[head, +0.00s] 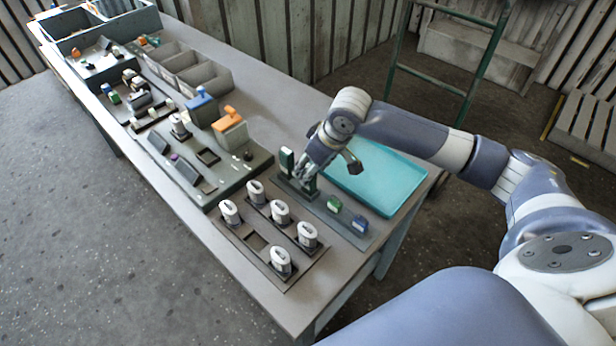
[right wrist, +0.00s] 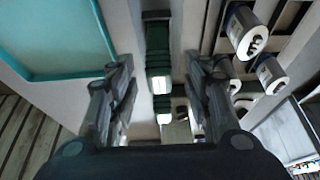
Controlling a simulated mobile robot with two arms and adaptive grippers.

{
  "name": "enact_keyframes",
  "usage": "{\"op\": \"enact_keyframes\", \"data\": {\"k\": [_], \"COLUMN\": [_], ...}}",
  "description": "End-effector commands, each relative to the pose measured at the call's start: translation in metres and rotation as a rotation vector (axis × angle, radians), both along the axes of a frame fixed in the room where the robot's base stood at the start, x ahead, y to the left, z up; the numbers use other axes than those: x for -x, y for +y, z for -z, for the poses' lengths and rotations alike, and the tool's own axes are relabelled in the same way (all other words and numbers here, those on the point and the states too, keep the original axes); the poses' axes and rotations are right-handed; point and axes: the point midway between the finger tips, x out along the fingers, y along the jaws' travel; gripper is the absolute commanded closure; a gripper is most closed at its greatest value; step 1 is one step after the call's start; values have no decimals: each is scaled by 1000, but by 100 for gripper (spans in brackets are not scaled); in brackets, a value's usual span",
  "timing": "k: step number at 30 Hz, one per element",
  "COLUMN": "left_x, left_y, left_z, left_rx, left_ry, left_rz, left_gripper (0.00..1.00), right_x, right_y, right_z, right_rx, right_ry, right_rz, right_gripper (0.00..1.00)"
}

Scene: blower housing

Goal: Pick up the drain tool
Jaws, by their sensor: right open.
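My right gripper (head: 306,178) is over the dark board near the front right of the bench, its fingers pointing down. In the right wrist view its fingers (right wrist: 162,95) are spread apart. A dark green upright tool (right wrist: 157,45) shows between and beyond them, with no visible finger contact. In the head view a dark green upright piece (head: 287,160) stands just left of the gripper, and part of another shows behind the fingers. I cannot tell which of these is the drain tool. My left gripper is not in view.
A teal tray (head: 375,178) lies right of the gripper. A green block (head: 334,204) and a blue block (head: 360,224) sit on the board's near end. A rack (head: 229,236) with several white cylinders is at the front left. Grey bins (head: 205,82) stand farther back.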

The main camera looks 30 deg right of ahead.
Motion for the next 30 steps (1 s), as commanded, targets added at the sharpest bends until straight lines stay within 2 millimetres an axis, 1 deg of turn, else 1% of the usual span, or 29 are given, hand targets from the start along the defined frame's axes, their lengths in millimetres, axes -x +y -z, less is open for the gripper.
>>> {"op": "enact_keyframes", "data": {"k": [1, 3, 6, 8, 11, 12, 15, 17, 20, 25, 26, 27, 29, 30], "left_x": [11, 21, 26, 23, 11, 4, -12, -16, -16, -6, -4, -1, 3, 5], "left_y": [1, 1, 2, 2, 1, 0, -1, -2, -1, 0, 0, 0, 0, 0], "left_z": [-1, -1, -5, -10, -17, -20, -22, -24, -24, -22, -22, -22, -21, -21], "left_rx": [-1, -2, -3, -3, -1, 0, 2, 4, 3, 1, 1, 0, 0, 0], "left_ry": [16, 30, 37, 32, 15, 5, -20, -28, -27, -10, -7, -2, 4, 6], "left_rz": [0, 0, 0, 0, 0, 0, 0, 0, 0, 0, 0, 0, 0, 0], "left_gripper": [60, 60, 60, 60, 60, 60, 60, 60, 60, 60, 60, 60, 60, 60], "right_x": [-2, -3, -6, -8, -13, -15, -20, -21, -22, -22, -22, -22, -22, -22], "right_y": [2, 2, 2, 3, 4, 6, 6, 7, 7, 7, 7, 7, 7, 7], "right_z": [4, 8, 13, 19, 32, 37, 49, 53, 57, 57, 57, 57, 57, 57], "right_rx": [-2, -1, 0, -1, 0, 0, -1, 1, 1, 2, 2, 2, 1, 0], "right_ry": [1, 0, 0, 2, 2, 2, 1, 0, -1, -2, -2, -2, -1, -1], "right_rz": [-1, 0, 0, -1, 0, 0, 0, -2, -3, -2, -2, -2, -1, -2], "right_gripper": [55, 55, 55, 55, 55, 55, 55, 55, 55, 55, 57, 66, 80, 89]}}
